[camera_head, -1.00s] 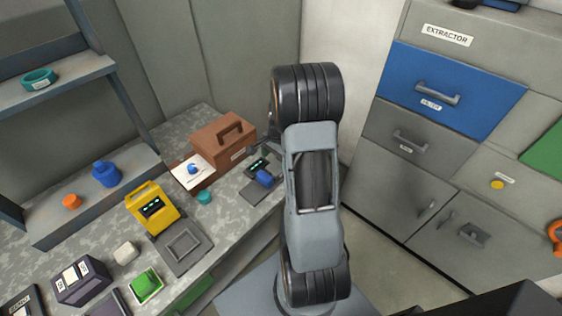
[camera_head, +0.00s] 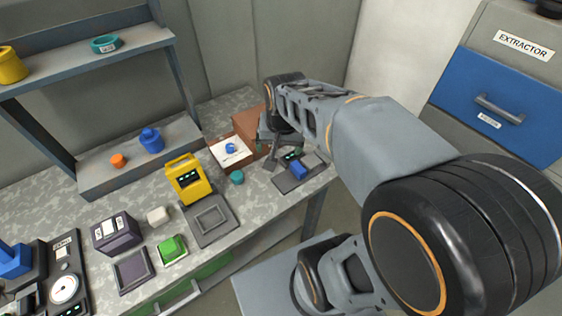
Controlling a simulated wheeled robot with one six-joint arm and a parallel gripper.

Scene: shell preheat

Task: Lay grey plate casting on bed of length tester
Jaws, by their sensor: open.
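My gripper (camera_head: 276,150) hangs at the end of my arm over the back right of the bench, its fingers spread and pointing down. It is just left of a flat dark grey device with a blue block and a small display (camera_head: 297,172). No length tester label is readable, so I cannot tell whether this device is it. A yellow device with a display (camera_head: 186,178) stands behind a grey square plate with a recessed frame (camera_head: 210,220). I cannot tell whether that plate is the casting or a fixed base. I see nothing held between the fingers.
A brown box (camera_head: 250,130) and a white card with a blue piece (camera_head: 231,150) lie behind the gripper. A teal piece (camera_head: 237,177), pale block (camera_head: 158,216), purple box (camera_head: 114,232) and green block (camera_head: 173,247) occupy the bench. A shelf (camera_head: 90,60) rises at the back left.

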